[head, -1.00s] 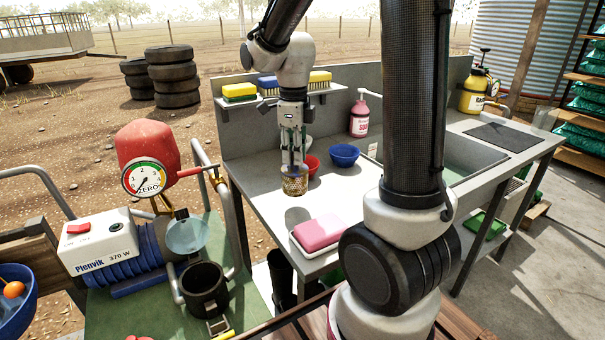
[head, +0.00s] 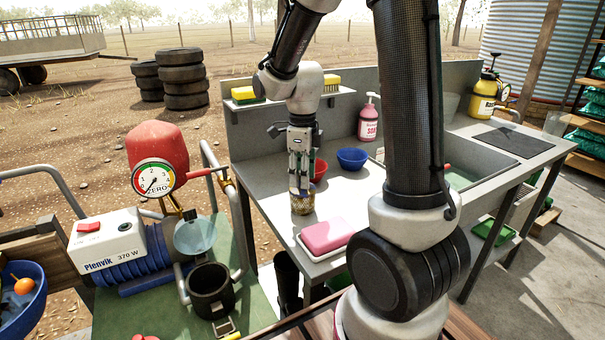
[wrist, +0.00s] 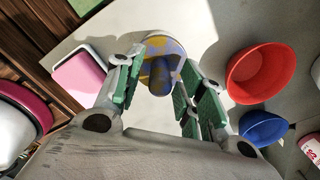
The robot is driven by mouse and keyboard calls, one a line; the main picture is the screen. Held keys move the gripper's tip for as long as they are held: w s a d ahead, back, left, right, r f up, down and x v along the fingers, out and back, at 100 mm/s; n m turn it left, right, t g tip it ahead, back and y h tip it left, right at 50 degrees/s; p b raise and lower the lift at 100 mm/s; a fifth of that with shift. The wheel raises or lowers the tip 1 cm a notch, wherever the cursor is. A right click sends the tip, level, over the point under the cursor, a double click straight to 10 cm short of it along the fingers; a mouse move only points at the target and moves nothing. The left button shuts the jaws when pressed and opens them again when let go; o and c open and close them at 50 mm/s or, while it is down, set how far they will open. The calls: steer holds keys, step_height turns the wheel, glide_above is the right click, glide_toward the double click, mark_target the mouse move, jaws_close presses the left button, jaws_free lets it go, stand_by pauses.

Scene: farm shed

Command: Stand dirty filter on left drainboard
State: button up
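The dirty filter (head: 303,204) is a short yellowish cylinder with blue patches, upright at the left drainboard (head: 350,200). Its base looks to be on or just above the grey surface. In the wrist view, the filter (wrist: 163,48) has a dark blue stem pointing towards the camera. My gripper (head: 299,188) points down right over the filter. In the wrist view, the green-padded fingers of my gripper (wrist: 158,76) stand apart on either side of the stem. Whether the pads touch it cannot be made out.
A red bowl (wrist: 262,74) and a blue bowl (head: 352,158) stand close behind and to the right. The sink (head: 468,175) lies further right. A pink soap bottle (head: 369,120) stands at the back.

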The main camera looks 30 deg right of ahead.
step_height(320, 180, up, 12)
steer(key=s+r+n+t, duration=0.1)
steer(key=s+n+t, duration=0.1)
steer(key=s+n, duration=0.7)
steer(key=s+d+r+n+t, duration=0.1)
steer(key=s+n, duration=0.8)
steer(key=n, duration=0.9)
steer(key=shift+s+d+r+t, duration=0.25)
steer(key=shift+s+d+t, duration=0.1)
steer(key=shift+t, duration=0.35)
